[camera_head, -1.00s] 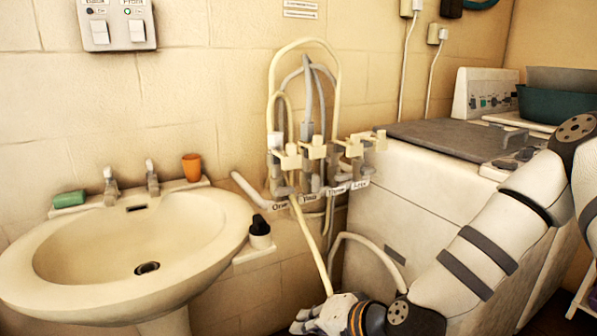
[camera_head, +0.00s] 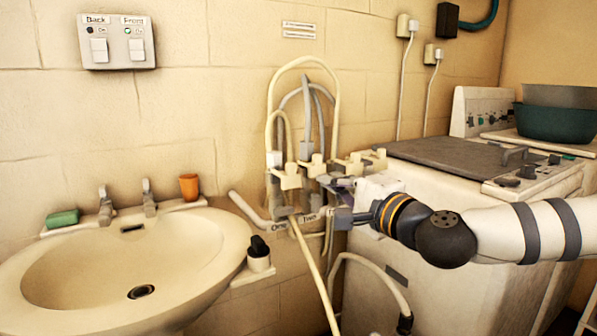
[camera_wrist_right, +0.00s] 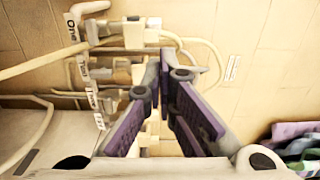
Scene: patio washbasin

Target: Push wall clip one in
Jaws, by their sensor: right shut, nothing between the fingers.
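A row of valves with cream handles stands low on the wall, with labels One, Two, Three and Four in the wrist view. The valve labelled One (camera_head: 285,178) is leftmost in the head view; its label (camera_wrist_right: 72,28) is at upper left in the wrist view. I cannot tell which part is wall clip one. My right gripper (camera_head: 332,184) reaches in from the right, in front of the right-hand valves, partly hiding them. In the wrist view its purple-padded fingers (camera_wrist_right: 165,58) are shut and empty, tips close to the valve row; contact is unclear. My left gripper is not in view.
Cream and grey hoses (camera_head: 305,75) loop above the valves, and one cream hose (camera_head: 312,270) runs down in front. A washbasin (camera_head: 215,260) stands left, with an orange cup (camera_head: 189,187). A washing machine (camera_head: 360,285) stands right, below my arm.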

